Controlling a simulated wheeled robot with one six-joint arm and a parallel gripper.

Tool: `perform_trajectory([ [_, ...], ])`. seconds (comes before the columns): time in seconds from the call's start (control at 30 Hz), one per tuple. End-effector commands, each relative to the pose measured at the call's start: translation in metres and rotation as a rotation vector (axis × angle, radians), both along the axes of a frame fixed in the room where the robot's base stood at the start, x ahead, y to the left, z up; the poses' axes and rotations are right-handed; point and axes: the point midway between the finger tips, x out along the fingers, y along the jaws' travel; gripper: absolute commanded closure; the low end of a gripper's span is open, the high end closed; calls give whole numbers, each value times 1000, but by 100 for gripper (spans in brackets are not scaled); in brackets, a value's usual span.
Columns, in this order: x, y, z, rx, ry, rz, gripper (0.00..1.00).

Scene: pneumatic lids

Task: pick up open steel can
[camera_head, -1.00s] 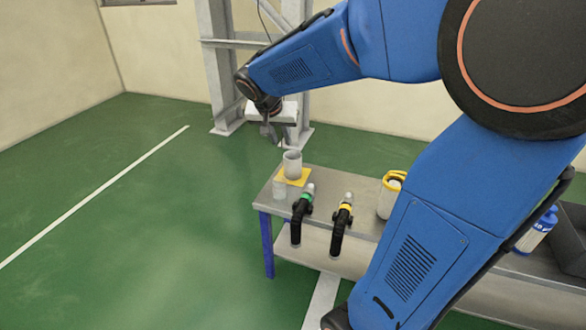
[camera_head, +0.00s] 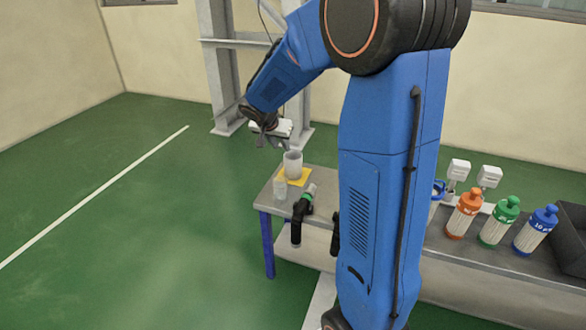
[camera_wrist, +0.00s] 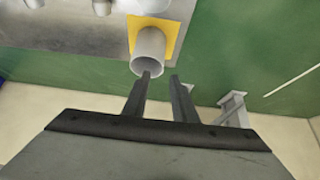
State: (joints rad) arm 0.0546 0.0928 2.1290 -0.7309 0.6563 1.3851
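The open steel can (camera_head: 293,163) is a pale grey cylinder standing on a yellow square (camera_head: 303,178) at the left end of the table. In the wrist view the can (camera_wrist: 149,50) shows its open mouth toward my gripper, with the yellow square (camera_wrist: 172,32) behind it. My gripper (camera_head: 268,140) is above and to the left of the can in the head view. In the wrist view my gripper (camera_wrist: 162,78) has its two fingers apart with nothing between them. The left fingertip overlaps the can's rim in the picture; I cannot tell if it touches.
A smaller pale cylinder (camera_head: 280,189) stands close to the can at the table's left end. Orange (camera_head: 464,214), green (camera_head: 499,221) and blue (camera_head: 535,229) capped bottles stand farther right. Floor left of the table is clear.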

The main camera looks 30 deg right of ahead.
Motion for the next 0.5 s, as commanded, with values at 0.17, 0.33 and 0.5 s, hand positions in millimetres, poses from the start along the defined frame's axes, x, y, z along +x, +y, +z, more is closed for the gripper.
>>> perform_trajectory([
  [0.17,7,-10,-18,0,1,-1,75],
  [0.33,9,-12,-23,0,0,-1,75],
  [0.5,15,-17,-33,0,2,0,75],
])
